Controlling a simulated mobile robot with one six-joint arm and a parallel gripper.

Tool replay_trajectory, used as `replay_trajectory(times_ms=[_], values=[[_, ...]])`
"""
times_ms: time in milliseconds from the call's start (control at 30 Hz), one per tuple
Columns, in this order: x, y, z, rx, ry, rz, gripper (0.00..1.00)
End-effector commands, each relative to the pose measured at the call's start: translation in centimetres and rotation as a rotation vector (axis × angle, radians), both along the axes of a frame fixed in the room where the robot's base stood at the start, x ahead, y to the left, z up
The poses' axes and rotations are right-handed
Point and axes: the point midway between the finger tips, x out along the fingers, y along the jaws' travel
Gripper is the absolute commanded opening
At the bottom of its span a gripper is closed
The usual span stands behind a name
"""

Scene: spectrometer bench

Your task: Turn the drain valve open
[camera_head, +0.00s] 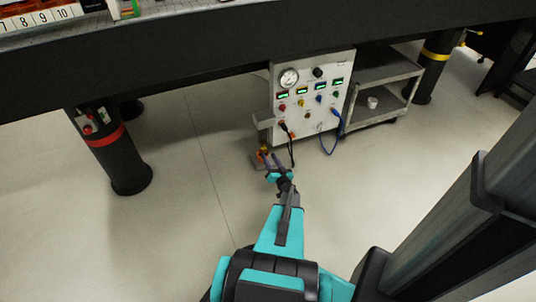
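A small red and yellow fitting (262,151), which looks like the drain valve, sits low in front of the left side of a white panel cabinet (307,130). It is small in the picture, and I cannot tell which way its handle is turned. My gripper (270,161) reaches to it from the front, with its fingertips right at the fitting. They overlap it in the view, and I cannot tell whether they touch it. The finger gap is too small to read.
The cabinet has a gauge (289,78), several lit displays and knobs. A dark cable (291,150) hangs close to my gripper, and a blue cable (328,150) loops to the right. A grey cart (380,70) stands right. The bench (200,50) overhangs; thick legs (123,170) flank open floor.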

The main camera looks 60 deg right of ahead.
Motion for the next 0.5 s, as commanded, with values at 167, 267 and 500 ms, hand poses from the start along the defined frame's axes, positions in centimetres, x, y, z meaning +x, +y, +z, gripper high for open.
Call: replay_trajectory(times_ms=[167,267,500], values=[[-2.5,1.9,0.2,0.001,0.001,-0.001,0.39],[-3.9,2.8,0.2,0.002,0.0,-0.003,0.39],[-6.6,4.8,0.1,0.002,0.0,-0.003,0.39]])
